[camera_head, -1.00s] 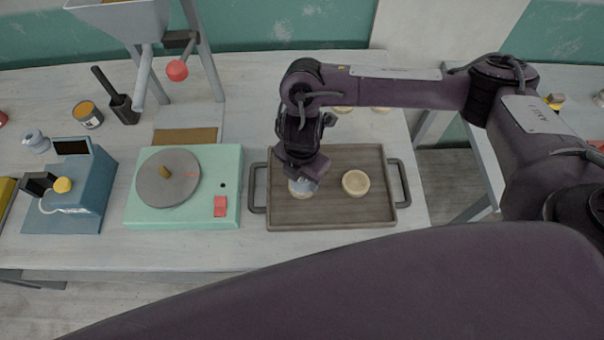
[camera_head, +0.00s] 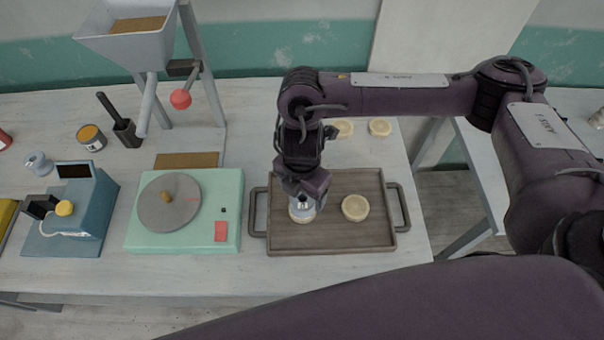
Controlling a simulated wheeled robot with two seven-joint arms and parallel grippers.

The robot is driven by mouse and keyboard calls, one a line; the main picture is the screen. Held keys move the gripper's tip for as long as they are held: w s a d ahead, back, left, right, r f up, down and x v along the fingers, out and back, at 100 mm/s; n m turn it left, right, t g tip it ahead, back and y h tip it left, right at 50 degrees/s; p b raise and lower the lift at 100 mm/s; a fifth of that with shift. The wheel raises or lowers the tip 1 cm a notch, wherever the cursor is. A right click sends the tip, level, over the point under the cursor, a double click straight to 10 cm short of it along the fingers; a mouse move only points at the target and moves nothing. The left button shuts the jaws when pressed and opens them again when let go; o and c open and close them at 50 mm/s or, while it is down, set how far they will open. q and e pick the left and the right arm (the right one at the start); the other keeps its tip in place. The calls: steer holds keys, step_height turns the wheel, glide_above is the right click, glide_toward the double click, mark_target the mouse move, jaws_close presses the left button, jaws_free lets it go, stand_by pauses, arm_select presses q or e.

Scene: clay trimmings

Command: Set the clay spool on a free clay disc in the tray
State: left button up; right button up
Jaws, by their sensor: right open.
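The wooden tray (camera_head: 338,246) has a handle at each end and lies on the table. A free cream clay disc (camera_head: 355,208) lies in its right half. In its left half, a pale grey-blue piece with a dark mark, apparently the clay spool (camera_head: 302,207), stands upright on another cream disc (camera_head: 298,217), mostly covered. My right gripper (camera_head: 306,196) is open, pointing down right over the spool's top; its fingers partly hide the spool, so I cannot tell if they touch it. My left gripper is not in view.
Two more discs (camera_head: 380,127) (camera_head: 343,129) lie behind the tray. Left of it stand a green turntable box (camera_head: 183,240), a blue device (camera_head: 85,215), a similar pale spool (camera_head: 38,163), a can (camera_head: 91,138) and a hopper on legs (camera_head: 135,45).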

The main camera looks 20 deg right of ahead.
mark_target(302, 198)
step_height(302, 198, up, 8)
steer(key=shift+f, duration=0.15)
stand_by(0.6)
